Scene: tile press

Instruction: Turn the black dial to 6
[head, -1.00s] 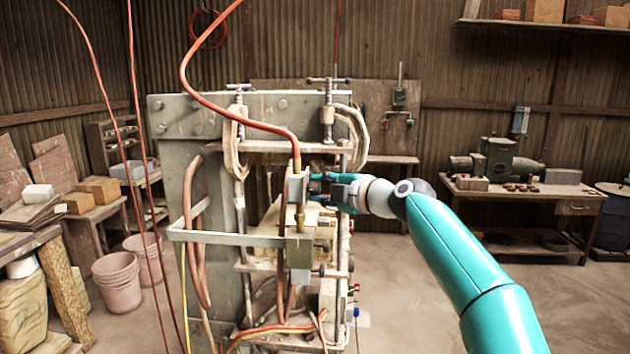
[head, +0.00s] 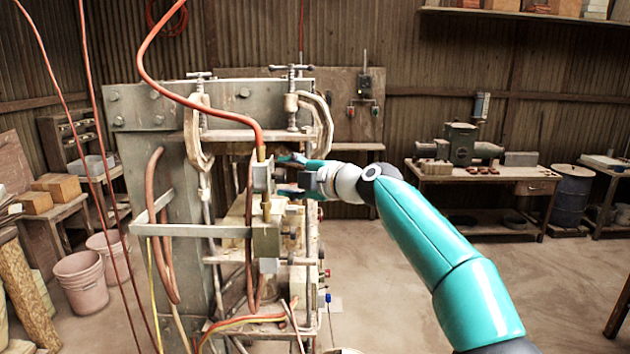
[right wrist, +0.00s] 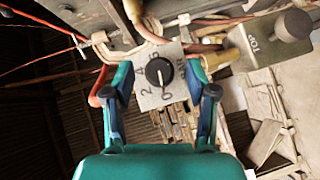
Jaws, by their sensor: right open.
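The black dial (right wrist: 159,72) sits on a pale square plate (right wrist: 146,102) with printed numbers, in the right wrist view. A small white mark on the dial appears to point toward the 0. My right gripper (right wrist: 160,67) is open, with one finger on each side of the dial and visible gaps between. In the head view the right gripper (head: 282,175) is at the right side of a small grey box (head: 263,178) on the press; the dial's face is not visible there. My left gripper is not in view.
The press (head: 190,115) has clamps (head: 318,115) above the gripper and hoses (head: 215,100) running to the box. Open floor lies right of the press; a workbench (head: 490,180) stands behind.

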